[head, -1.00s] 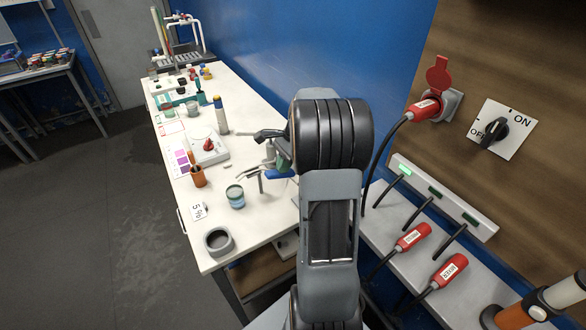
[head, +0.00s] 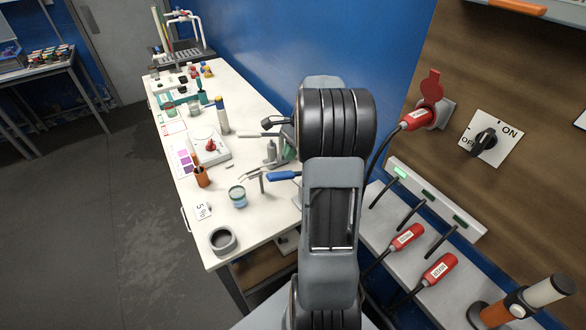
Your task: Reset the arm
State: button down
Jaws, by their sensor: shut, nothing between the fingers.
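My arm stands upright in the middle of the head view and hides much of what is behind it. What looks like the tip of my gripper (head: 262,134) sticks out to the left from behind my arm's black ringed joint, over the right side of the white workbench (head: 215,225). It is shut, with nothing seen in it; the rest is hidden. A blue-handled tool (head: 284,176) and a small grey bottle (head: 271,151) show below it, partly beside my arm.
The bench holds a white device with a red knob (head: 209,145), an orange cup (head: 201,177), a glass jar (head: 237,196) and a grey bowl (head: 222,241). At right are a rotary switch (head: 485,141), a plugged red connector (head: 418,118) and two loose red plugs (head: 406,238). Floor at left is clear.

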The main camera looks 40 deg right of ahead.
dwell(0.5)
jog(key=shift+d+f+n, duration=0.1)
jog(key=shift+n, duration=0.3)
jog(key=shift+d+f+n, duration=0.1)
jog(key=shift+f+n, duration=0.2)
jog(key=shift+n, duration=0.2)
jog(key=shift+s+f+n+h, duration=0.4)
jog(key=shift+s+f+n, duration=0.3)
jog(key=shift+s+n, duration=0.1)
jog(key=s+a+r+n+t+h+b, duration=0.1)
jog(key=s+a+r+n+t+b, duration=0.1)
jog(key=s+a+n, duration=0.3)
jog(key=s+a+r+n+t+h+b, duration=0.2)
jog(key=s+a+n, duration=0.3)
jog(key=a+n, duration=0.6)
jog(key=a, duration=0.6)
jog(key=shift+s+a+r+h+b, duration=0.15)
jog(key=shift+s+r+h+b, duration=0.15)
jog(key=shift+s+r, duration=0.1)
